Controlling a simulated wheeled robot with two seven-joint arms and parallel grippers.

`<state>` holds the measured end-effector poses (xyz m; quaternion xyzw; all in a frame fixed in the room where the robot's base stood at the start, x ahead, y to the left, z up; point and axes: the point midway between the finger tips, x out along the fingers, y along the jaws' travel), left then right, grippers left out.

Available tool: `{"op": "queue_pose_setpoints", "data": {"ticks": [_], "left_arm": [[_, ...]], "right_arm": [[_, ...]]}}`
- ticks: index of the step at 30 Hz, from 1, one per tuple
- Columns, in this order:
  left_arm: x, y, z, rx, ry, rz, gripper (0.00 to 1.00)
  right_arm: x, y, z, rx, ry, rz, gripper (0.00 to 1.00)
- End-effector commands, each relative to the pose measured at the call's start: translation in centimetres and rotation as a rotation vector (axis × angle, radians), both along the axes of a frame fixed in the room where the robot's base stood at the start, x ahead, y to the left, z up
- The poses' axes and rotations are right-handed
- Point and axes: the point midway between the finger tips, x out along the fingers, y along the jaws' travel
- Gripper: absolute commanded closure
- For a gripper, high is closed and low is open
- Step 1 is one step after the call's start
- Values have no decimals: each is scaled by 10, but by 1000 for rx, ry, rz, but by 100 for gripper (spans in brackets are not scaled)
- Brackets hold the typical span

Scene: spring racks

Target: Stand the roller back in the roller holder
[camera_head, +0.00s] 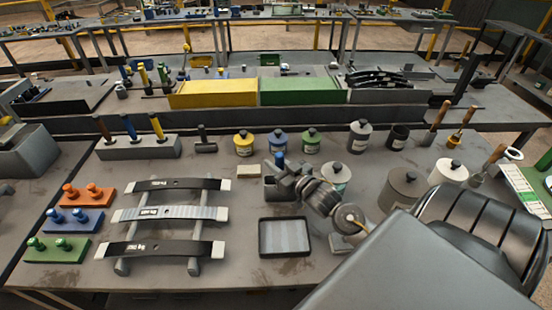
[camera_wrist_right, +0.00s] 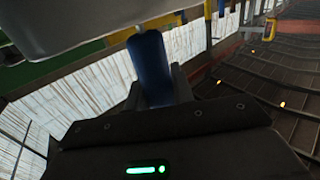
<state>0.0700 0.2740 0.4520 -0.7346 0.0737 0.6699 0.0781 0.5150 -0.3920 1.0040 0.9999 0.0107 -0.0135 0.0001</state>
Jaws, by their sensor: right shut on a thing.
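My right gripper (camera_head: 281,172) is shut on a blue handle (camera_head: 279,159), which I take to be the roller's. The handle stands roughly upright between the fingers and also shows in the right wrist view (camera_wrist_right: 150,62). The roller's lower part is hidden by the gripper. A small dark grey open box (camera_head: 278,192), perhaps the roller holder, shows just under the gripper, partly covered by it. I cannot tell whether the roller is inside it or above it. My left gripper is not in view.
A shallow dark tray (camera_head: 284,238) lies in front. Leaf springs lie on a rack (camera_head: 165,215) to the left. Lidded cans (camera_head: 243,145) stand behind, and a grey lidded pot (camera_head: 403,190) stands to the right. A grey block (camera_head: 138,149) holds several handled tools at the back left.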

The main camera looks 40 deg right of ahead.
Motion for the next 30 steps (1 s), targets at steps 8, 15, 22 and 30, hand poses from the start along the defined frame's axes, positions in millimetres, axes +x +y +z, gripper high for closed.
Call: {"op": "queue_pose_setpoints", "data": {"ticks": [8,15,22,30], "left_arm": [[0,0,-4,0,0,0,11],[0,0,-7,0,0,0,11],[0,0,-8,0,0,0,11],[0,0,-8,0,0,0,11]], "right_arm": [[0,0,-6,0,0,0,100],[0,0,-11,0,0,0,100],[0,0,-14,0,0,0,72],[0,0,-14,0,0,0,50]]}}
